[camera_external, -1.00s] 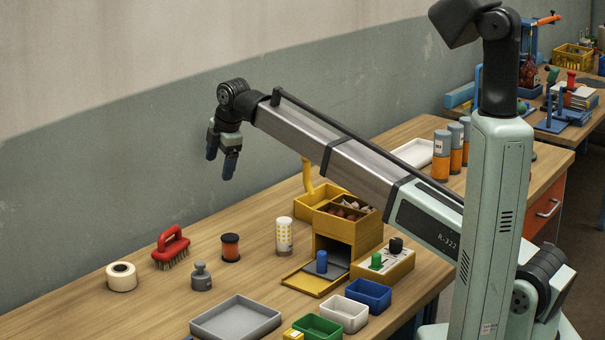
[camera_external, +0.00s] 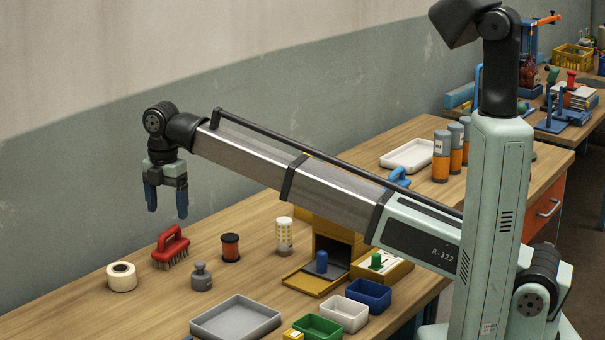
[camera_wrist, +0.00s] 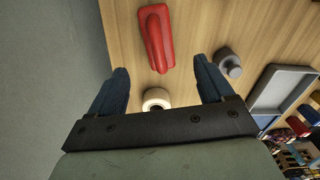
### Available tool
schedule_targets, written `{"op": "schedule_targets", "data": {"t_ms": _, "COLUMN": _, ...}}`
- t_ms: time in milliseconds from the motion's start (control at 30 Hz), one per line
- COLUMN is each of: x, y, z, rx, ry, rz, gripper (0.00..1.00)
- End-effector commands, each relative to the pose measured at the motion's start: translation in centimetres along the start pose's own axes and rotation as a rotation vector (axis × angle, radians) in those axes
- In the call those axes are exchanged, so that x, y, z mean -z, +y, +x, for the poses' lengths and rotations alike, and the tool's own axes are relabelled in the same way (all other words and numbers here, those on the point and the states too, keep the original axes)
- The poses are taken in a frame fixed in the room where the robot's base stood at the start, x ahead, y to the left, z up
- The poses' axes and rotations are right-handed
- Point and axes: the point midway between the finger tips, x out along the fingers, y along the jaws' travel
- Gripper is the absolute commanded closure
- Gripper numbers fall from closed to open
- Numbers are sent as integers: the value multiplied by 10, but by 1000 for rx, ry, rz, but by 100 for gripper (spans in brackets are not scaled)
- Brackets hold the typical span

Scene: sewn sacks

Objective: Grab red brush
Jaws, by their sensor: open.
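The red brush (camera_external: 171,246) has an arched red handle and dark bristles, and stands bristles down on the wooden table near the wall. In the wrist view the red brush (camera_wrist: 156,38) lies ahead of the fingers, near the middle of the gap between them. My gripper (camera_external: 167,210) is open and empty, pointing down in the air above the brush. Its two blue fingers also show in the wrist view (camera_wrist: 160,82), spread apart. Nothing hides the brush.
A cream tape roll (camera_external: 122,277), a grey weight (camera_external: 201,277) and a dark-orange spool (camera_external: 230,247) stand close around the brush. A grey tray (camera_external: 235,318) is nearer the front. The grey-green wall (camera_external: 60,210) rises behind the table.

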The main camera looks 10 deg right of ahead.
Motion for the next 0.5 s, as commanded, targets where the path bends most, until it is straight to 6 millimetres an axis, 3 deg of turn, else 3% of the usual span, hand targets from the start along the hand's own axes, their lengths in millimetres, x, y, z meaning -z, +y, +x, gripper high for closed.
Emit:
{"op": "schedule_targets", "data": {"t_ms": 300, "x": -1, "y": -1, "z": 53, "rx": 1, "ry": 0, "rz": 1, "gripper": 19}}
{"op": "schedule_targets", "data": {"t_ms": 500, "x": -1, "y": 0, "z": 65, "rx": 0, "ry": 0, "rz": 1, "gripper": 19}}
